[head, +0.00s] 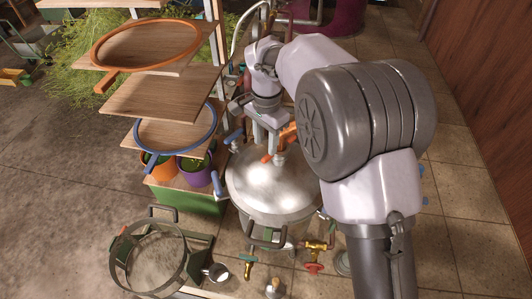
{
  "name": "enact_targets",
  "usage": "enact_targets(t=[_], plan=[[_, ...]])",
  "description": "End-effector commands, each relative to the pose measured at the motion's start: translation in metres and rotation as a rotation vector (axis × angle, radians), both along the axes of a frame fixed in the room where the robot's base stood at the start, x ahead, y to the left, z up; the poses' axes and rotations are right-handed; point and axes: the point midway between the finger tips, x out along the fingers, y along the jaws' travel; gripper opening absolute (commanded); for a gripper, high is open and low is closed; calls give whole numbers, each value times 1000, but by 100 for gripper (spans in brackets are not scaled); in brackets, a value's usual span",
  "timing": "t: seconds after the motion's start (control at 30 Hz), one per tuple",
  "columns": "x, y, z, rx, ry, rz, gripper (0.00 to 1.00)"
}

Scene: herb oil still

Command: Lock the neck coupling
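The still pot shows its domed silver lid (280,197) in the middle of the head view. An orange lever (287,136) sits at the neck on top of the lid, with another orange piece (267,158) just below left of it. I take these as parts of the neck coupling; its collar is mostly hidden behind my gripper. My gripper (263,138) points down at the neck, close beside the orange lever. Whether its fingers touch the lever, and whether they are open or shut, cannot be made out.
Blue-handled clamps (217,183) stand at the lid's left edge. Wooden shelves (165,95) with orange and blue hoops and potted plants rise at the left. A metal ring stand (150,257) and brass valves (314,246) are in front. Tiled floor is clear at the right.

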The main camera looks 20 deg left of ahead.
Motion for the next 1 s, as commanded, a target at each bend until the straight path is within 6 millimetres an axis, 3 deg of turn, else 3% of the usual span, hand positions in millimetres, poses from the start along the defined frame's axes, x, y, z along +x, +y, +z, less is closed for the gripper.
enact_targets(t=[0.1, 0.23, 0.6, 0.63, 0.83, 1.0], plan=[[0, 0, -29, 0, 1, 0, 39], [0, 1, -48, 0, 1, 1, 39], [1, 1, -57, 2, -1, 1, 39], [1, 1, -57, 2, -1, 1, 37], [1, 1, -57, 2, -1, 1, 0], [1, 1, -57, 2, -1, 1, 0]])
